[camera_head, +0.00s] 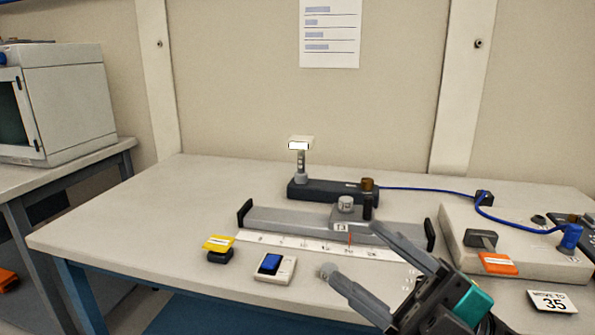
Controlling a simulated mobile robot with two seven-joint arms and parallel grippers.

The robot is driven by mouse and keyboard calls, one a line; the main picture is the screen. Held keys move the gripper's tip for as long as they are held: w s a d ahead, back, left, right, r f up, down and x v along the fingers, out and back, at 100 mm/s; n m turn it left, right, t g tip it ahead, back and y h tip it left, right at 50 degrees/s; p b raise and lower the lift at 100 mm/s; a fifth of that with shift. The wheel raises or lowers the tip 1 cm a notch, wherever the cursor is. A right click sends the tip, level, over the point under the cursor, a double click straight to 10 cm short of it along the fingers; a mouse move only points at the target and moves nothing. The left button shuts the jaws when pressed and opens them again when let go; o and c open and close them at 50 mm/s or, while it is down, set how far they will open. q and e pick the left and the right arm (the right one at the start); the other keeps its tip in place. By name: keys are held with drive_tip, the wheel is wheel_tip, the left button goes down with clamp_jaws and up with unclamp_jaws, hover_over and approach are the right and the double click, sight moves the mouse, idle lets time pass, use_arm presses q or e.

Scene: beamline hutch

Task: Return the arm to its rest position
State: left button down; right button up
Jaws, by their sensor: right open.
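My right gripper (352,262) comes in from the lower right, its two long grey fingers spread apart and pointing up and left. It is open with nothing between the fingers. It is above the front of the table (150,230), in front of the grey rail stage (290,218) with its white ruler (300,245). My left gripper is not in view.
A yellow-topped block (218,247) and a blue-screened device (275,265) lie left of the gripper. A dark post base (325,190) stands behind the rail. A control box (515,240) with a blue cable (430,189) and a "35" card (552,302) are right. The table's left is clear.

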drive_tip(key=w+d+f+m+t+h, duration=0.3)
drive_tip(key=f+m+t+h, duration=0.1)
drive_tip(key=f+m+h, duration=0.45)
drive_tip(key=w+d+f+m+t+h, duration=0.3)
drive_tip(key=f+m+t+h, duration=0.2)
drive_tip(key=f+m+h, duration=0.35)
drive_tip(key=s+f+m+g+h, duration=0.1)
drive_tip(key=s+f+m+g, duration=0.35)
drive_tip(key=f, duration=0.55)
drive_tip(key=s+f+m+g+h, duration=0.1)
drive_tip(key=s+f+m+g, duration=0.25)
drive_tip(key=s+f, duration=0.45)
use_arm(q)
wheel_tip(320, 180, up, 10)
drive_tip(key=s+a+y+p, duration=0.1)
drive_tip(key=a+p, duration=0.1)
drive_tip(key=p, duration=1.2)
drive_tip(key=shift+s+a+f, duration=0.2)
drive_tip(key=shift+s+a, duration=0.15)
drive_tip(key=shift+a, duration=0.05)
use_arm(e)
drive_tip(key=w+d+r+n+h, duration=0.1)
drive_tip(key=d+r, duration=0.2)
drive_tip(key=r, duration=0.5)
drive_tip(key=shift+w+d+r, duration=0.15)
drive_tip(key=shift+d, duration=0.25)
